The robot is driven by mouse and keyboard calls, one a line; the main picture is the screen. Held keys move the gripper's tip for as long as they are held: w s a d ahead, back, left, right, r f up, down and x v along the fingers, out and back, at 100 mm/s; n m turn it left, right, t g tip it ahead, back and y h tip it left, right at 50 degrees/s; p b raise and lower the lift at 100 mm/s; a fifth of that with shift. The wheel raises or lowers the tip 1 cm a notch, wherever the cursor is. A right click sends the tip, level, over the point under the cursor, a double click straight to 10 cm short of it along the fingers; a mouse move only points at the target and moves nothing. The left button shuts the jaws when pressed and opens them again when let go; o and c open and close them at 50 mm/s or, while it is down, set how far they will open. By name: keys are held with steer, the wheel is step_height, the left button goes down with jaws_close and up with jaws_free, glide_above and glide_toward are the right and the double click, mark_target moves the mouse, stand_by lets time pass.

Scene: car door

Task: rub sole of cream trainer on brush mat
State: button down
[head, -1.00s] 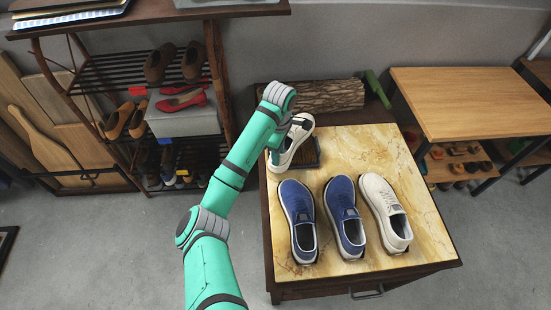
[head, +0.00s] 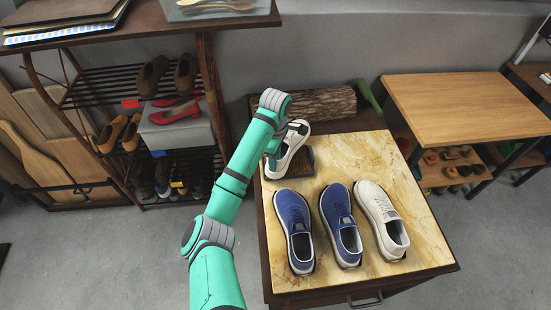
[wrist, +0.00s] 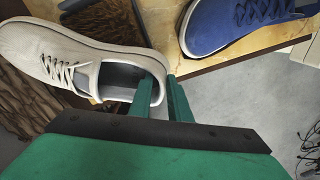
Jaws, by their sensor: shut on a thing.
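My gripper (wrist: 165,92) is shut on the heel collar of a cream trainer (wrist: 50,45), with one finger inside the shoe opening. In the head view this cream trainer (head: 290,146) is tilted, toe up and away, over the left part of the dark brush mat (head: 303,170). The mat lies at the back left of the table; its bristles (wrist: 107,20) show beside the shoe in the wrist view. I cannot tell whether the sole touches them. Another cream trainer (head: 380,212) stands at the right of the row. My arm hides the fingertips in the head view.
Two blue trainers (head: 293,222) (head: 340,218) stand beside the second cream one on the marble-topped table (head: 410,190). A log (head: 325,104) lies behind the mat, with a green object (head: 370,97) at its right end. A shoe rack (head: 85,95) stands left.

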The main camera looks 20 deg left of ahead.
steer(key=shift+s, duration=2.05)
steer(key=shift+w+d, duration=0.1)
steer(key=shift+w, duration=2.85)
step_height(320, 180, up, 8)
